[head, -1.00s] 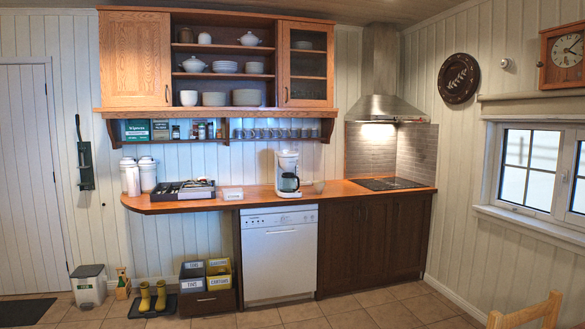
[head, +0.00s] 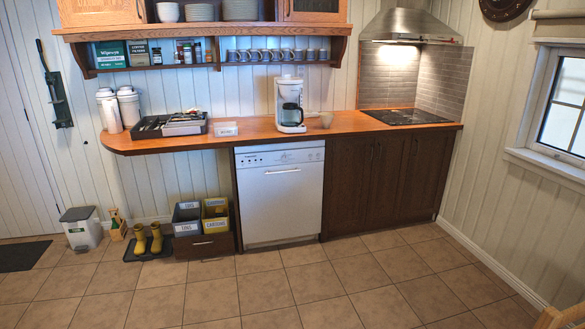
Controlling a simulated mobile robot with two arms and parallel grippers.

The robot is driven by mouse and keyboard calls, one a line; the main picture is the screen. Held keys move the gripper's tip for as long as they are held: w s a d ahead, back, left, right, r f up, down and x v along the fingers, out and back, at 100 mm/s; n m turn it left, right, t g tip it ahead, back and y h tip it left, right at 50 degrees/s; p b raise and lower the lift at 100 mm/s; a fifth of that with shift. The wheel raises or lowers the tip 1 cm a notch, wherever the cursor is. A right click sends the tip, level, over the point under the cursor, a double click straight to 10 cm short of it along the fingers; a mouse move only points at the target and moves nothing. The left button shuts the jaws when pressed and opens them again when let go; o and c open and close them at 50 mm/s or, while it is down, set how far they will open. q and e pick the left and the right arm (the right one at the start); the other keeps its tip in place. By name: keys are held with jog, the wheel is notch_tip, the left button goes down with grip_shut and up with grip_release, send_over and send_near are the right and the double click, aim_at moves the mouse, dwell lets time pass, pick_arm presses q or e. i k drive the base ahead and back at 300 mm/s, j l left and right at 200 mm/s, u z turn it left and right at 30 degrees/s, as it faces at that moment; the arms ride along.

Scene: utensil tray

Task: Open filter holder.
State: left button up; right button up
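A white coffee maker (head: 288,90) stands upright on the wooden counter (head: 245,139), above the right part of the dishwasher. Its dark glass carafe (head: 291,114) sits in the lower part. The filter holder is part of the upper white body; at this distance I cannot make out its edges or tell whether it is open. Neither of my grippers shows in the head view.
A utensil tray (head: 170,124) lies on the counter to the left, with a small white box (head: 225,129) beside it. A dishwasher (head: 280,195) is below. The tiled floor (head: 270,287) in front is clear.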

aim_at(289, 93)
jog(key=i+z, duration=0.1)
jog(key=i, duration=0.4)
jog(key=i+j+z, duration=0.1)
jog(key=i, duration=0.4)
jog(key=i+j+z, duration=0.1)
jog(key=i, duration=0.35)
jog(key=i+j+z, duration=0.1)
jog(key=i+j, duration=0.2)
jog(key=i, duration=0.2)
jog(key=i+l+z, duration=0.2)
jog(key=i, duration=0.5)
jog(key=i+l+z, duration=0.25)
jog(key=i, duration=0.5)
jog(key=j, duration=0.1)
